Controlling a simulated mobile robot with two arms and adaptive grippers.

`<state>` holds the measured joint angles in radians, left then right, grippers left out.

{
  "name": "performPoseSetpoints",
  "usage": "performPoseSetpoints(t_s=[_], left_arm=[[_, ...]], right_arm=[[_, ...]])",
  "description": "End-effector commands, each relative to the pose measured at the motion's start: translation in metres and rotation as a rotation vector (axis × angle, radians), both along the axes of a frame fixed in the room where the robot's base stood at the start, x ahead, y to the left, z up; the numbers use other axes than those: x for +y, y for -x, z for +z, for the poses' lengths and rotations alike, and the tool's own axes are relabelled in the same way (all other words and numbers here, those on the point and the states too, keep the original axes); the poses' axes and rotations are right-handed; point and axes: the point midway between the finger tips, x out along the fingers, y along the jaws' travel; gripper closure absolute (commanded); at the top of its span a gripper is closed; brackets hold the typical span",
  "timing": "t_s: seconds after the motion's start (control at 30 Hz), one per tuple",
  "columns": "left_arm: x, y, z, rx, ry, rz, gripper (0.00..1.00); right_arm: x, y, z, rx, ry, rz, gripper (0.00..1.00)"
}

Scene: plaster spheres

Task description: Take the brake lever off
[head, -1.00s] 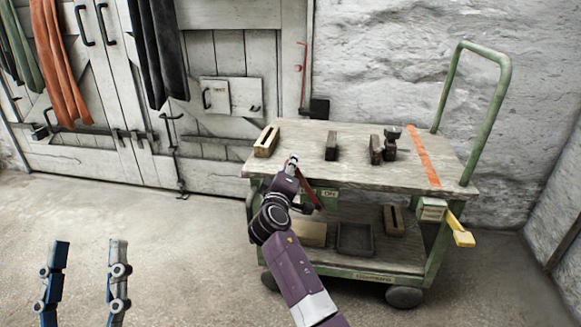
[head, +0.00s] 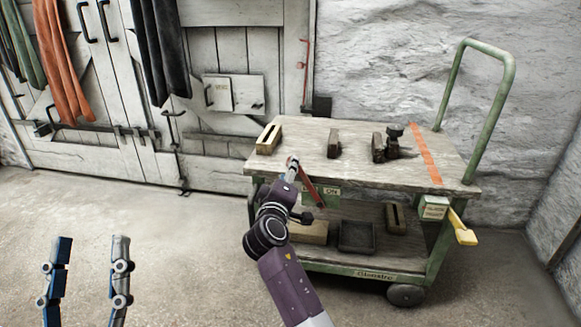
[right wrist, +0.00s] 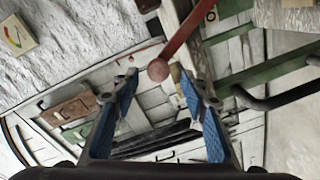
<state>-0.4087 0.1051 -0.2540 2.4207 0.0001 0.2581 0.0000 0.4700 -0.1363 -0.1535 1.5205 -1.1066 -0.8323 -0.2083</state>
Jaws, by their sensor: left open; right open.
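The brake lever is a red bar (head: 309,188) at the front left of a green cart, slanting up to the left. Its round red knob (right wrist: 158,70) shows in the right wrist view, between or just beyond the blue fingertips of my right gripper (right wrist: 157,82). That gripper is open, with a finger on each side of the knob; I cannot tell if either touches it. In the head view my purple right arm hides most of the gripper and the lever's top end. My left gripper (head: 90,240) is open and empty over the floor at lower left.
The cart's wooden top (head: 355,175) holds a slotted block (head: 269,138) and several dark pieces. A lower shelf carries a black tray (head: 356,237) and blocks. A yellow handle (head: 462,230) sticks out at the cart's right. Floor at left is clear.

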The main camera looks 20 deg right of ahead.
Motion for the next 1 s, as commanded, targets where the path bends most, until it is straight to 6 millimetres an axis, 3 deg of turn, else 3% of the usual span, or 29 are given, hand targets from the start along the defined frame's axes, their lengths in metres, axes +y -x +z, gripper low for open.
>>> performPoseSetpoints(t_s=[0.23,0.77,0.87,1.0], left_arm=[[0.000,0.000,0.000,0.001,-0.001,0.001,0.52],[0.000,0.000,0.000,0.001,0.000,0.000,0.52],[0.000,0.000,0.000,0.001,0.000,0.000,0.52],[0.000,0.000,0.000,0.001,0.000,0.000,0.52]], right_arm=[[0.013,0.022,0.001,0.000,0.001,0.000,0.59],[0.015,0.025,0.000,-0.003,-0.004,0.007,0.59],[0.023,0.030,-0.007,-0.028,-0.041,0.067,0.59],[0.057,0.054,-0.015,-0.132,-0.183,0.272,0.59]])
